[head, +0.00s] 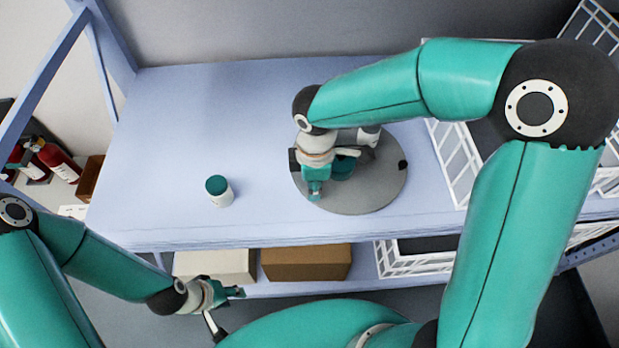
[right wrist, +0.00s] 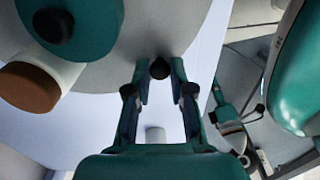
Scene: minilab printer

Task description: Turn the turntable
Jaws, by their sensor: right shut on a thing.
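The turntable (head: 375,198) is a grey round disc on the light blue bench top. It also shows in the right wrist view (right wrist: 170,28). A black knob (head: 402,165) sits at its right rim. My right gripper (head: 314,190) is at the disc's left rim. In the right wrist view my right gripper (right wrist: 160,72) is shut on a dark knob (right wrist: 160,68) at the rim, between its fingertips. A teal object and a white one (head: 369,138) stand on the disc, partly hidden by the gripper. My left gripper (head: 228,311) is open and empty, low in front of the bench.
White wire baskets (head: 455,160) are at the right. Boxes (head: 305,263) lie on the shelf below. The bench's back left is clear. Red bottles (head: 55,159) stand at far left.

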